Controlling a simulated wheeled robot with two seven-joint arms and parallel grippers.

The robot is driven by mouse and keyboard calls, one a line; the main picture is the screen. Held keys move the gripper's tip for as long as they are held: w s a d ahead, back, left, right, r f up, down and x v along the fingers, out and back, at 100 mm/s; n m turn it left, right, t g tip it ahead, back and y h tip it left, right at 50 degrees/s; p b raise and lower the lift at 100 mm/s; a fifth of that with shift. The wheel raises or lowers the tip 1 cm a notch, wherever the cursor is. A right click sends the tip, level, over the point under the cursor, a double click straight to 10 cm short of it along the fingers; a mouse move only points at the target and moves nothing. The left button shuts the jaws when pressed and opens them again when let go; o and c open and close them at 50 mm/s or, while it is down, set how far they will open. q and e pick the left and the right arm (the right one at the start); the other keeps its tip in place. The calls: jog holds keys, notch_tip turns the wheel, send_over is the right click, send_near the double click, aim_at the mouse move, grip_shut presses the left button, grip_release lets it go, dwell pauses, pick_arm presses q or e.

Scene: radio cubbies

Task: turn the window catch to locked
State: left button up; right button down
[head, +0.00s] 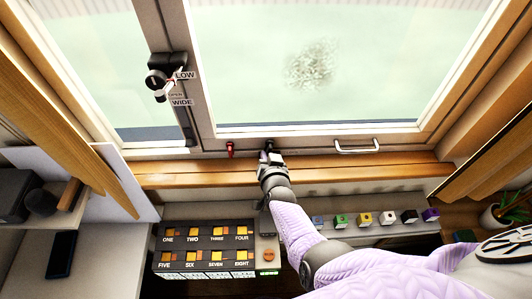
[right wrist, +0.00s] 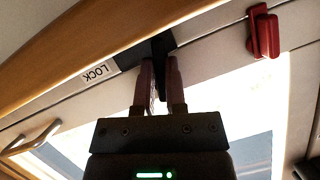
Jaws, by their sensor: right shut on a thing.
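The window catch (head: 268,145) is a small dark lever on the lower window frame in the head view. In the right wrist view the catch (right wrist: 159,50) is a black piece beside a white label reading LOCK (right wrist: 97,72). My right gripper (head: 270,161) reaches up to it. In the right wrist view its two fingers (right wrist: 160,75) are shut on the catch, one on each side. The gripped part is partly hidden between the fingers. My left gripper is not in view.
A red latch (head: 230,149) is on the frame left of the catch. A white handle (head: 357,146) is to its right. A black fitting (head: 160,82) with LOW and WIDE labels is on the upright frame. A numbered button panel (head: 205,250) and a row of coloured cubes lie below.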

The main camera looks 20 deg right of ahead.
jog(key=shift+d+n+g+h, duration=0.3)
jog(key=shift+n+h, duration=0.3)
jog(key=shift+n, duration=0.5)
jog(key=c, duration=0.7)
grip_release()
jog(key=shift+s, duration=0.1)
